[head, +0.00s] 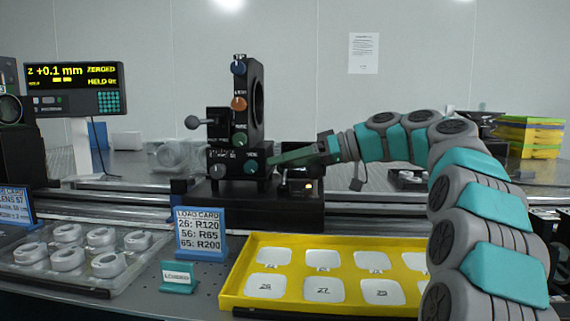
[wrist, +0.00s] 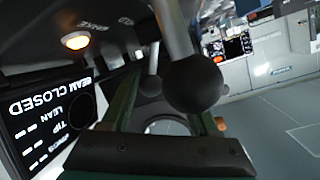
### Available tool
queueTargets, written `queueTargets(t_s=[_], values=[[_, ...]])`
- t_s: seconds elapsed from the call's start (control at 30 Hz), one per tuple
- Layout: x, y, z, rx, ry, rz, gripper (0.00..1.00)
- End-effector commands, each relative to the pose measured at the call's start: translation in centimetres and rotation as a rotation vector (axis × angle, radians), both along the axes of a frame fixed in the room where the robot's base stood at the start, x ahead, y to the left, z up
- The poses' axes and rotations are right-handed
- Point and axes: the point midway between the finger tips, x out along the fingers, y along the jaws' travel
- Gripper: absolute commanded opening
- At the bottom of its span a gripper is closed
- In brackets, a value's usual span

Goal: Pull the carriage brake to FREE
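The carriage (head: 262,203) is a black block on the rail, with an upright knobbed mount (head: 240,105) on it. In the wrist view, a lever with a dark ball end (wrist: 195,83) is large and close, in front of my right-hand finger. Its rod runs up near a panel with a lit amber lamp (wrist: 75,40) and a partly readable BRAKE label (wrist: 92,25). My gripper (head: 275,162) reaches left over the carriage, beside the knobs. Its green fingers look apart in the wrist view (wrist: 160,100). I cannot tell whether the ball lies between them. The brake's setting is not readable.
A yellow tray (head: 236,286) and a blue load card (head: 201,235) stand in front of the rail. A clear tray of ring-shaped parts (head: 35,272) is at the left. A display (head: 75,90) stands behind.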

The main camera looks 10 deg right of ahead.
Motion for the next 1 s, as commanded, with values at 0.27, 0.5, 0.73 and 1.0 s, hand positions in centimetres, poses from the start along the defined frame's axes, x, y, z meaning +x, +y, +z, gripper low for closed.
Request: queueTargets(t_s=[0.27,0.5,0.73,1.0], values=[[0.0,0.0,0.1,0.0,-0.001,0.0,0.64],[0.0,0.1,1.4,-0.001,-0.005,0.002,0.64],[0.0,0.0,3.1,-0.001,-0.004,0.001,0.64],[-1.2,-0.1,3.7,0.002,-0.003,-0.001,0.64]])
